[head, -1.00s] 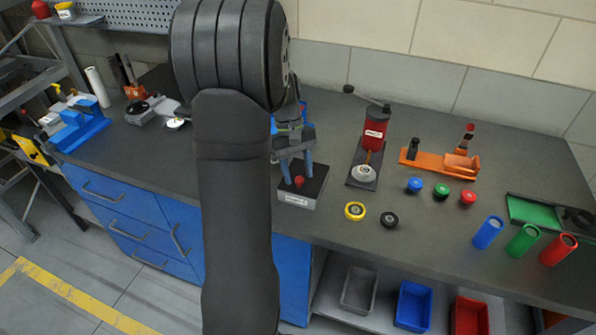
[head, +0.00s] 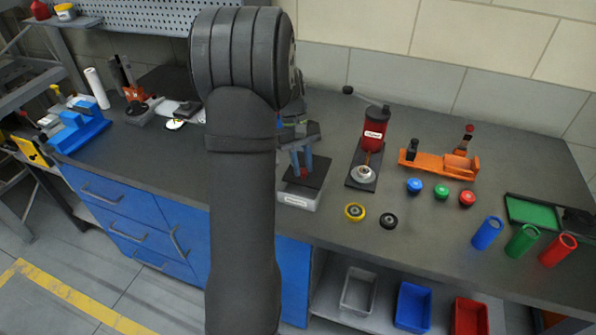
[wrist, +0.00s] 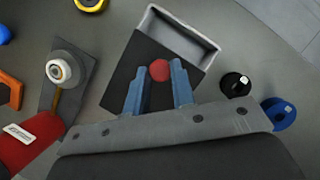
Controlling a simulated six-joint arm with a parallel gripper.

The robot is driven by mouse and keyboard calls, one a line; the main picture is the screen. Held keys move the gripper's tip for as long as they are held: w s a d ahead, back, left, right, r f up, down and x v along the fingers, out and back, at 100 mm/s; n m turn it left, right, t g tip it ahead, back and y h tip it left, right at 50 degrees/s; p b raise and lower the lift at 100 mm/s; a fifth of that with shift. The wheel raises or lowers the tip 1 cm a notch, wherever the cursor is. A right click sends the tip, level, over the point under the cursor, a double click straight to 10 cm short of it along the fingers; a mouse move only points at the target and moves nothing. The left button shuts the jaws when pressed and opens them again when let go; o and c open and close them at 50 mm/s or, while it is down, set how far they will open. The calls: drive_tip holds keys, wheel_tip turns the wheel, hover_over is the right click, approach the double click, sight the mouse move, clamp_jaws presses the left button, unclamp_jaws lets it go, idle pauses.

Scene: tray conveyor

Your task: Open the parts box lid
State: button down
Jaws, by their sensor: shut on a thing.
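The parts box (head: 297,200) is a light grey open-topped box near the front edge of the bench. Its flat dark lid (head: 312,168) sits displaced toward the back, so part of the grey interior shows. In the wrist view, the box rim (wrist: 208,50) and its open part stick out past the lid (wrist: 120,80). My gripper (head: 302,171) is shut on the lid's red knob (wrist: 159,70), with one blue finger on each side. Whether the lid still touches the box rim is hard to tell.
The red press (head: 375,130) stands just right of the box. A yellow ring (head: 355,212) and a black ring (head: 388,221) lie at front right. In the wrist view, a black round part (wrist: 235,84) and a blue part (wrist: 280,114) lie close by the box.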

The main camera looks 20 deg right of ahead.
sight(314, 163)
drive_tip(key=w+d, duration=0.5)
drive_tip(key=shift+w+d, duration=0.25)
drive_tip(key=c, duration=1.2)
unclamp_jaws()
drive_tip(key=v, duration=1.7)
drive_tip(key=shift+r, duration=0.25)
